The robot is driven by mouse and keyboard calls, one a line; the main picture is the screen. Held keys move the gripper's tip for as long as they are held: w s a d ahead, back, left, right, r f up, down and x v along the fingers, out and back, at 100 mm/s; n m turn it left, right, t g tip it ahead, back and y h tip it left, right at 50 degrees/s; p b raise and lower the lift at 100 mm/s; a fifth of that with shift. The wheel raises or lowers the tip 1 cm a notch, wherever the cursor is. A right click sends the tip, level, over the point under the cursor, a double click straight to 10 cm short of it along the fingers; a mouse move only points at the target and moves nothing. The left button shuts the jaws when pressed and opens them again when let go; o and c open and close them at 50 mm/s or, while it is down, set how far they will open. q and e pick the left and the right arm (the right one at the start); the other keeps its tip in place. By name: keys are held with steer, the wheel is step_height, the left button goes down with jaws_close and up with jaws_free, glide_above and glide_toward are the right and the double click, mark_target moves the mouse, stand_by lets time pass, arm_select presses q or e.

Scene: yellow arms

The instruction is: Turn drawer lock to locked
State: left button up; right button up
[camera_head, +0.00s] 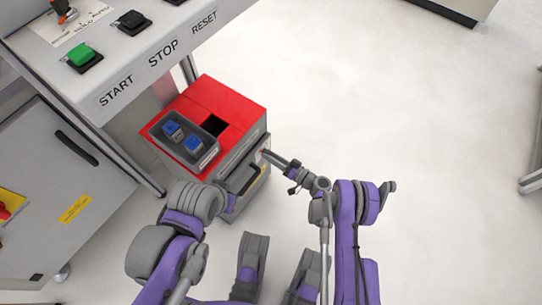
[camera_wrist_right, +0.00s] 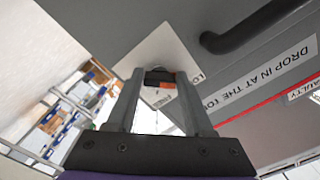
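The drawer lock is a small black and orange knob (camera_wrist_right: 161,79) on a white label plate (camera_wrist_right: 172,50) in the right wrist view. My right gripper (camera_wrist_right: 159,76) has its two fingers apart, one on each side of the knob, with the tips close to it; I cannot tell whether they touch. In the head view, my right gripper (camera_head: 269,156) reaches the front of the red-topped drawer box (camera_head: 236,98), right of the black drawer handle (camera_head: 243,180). The lock is too small to make out there. My left arm ends near the box's lower corner; its fingers are hidden.
A grey tray (camera_head: 205,160) with blue parts sits on the box's red top, beside a dark square opening (camera_head: 214,125). A control table (camera_head: 125,75) with START, STOP and RESET labels stands behind and left. A grey cabinet (camera_head: 60,200) stands left.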

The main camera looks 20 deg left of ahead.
steer(key=o, duration=0.4)
steer(key=shift+c, duration=0.2)
steer(key=p+v, duration=0.2)
steer(key=v, duration=0.8)
steer(key=shift+d, duration=0.4)
steer(key=shift+s, duration=0.15)
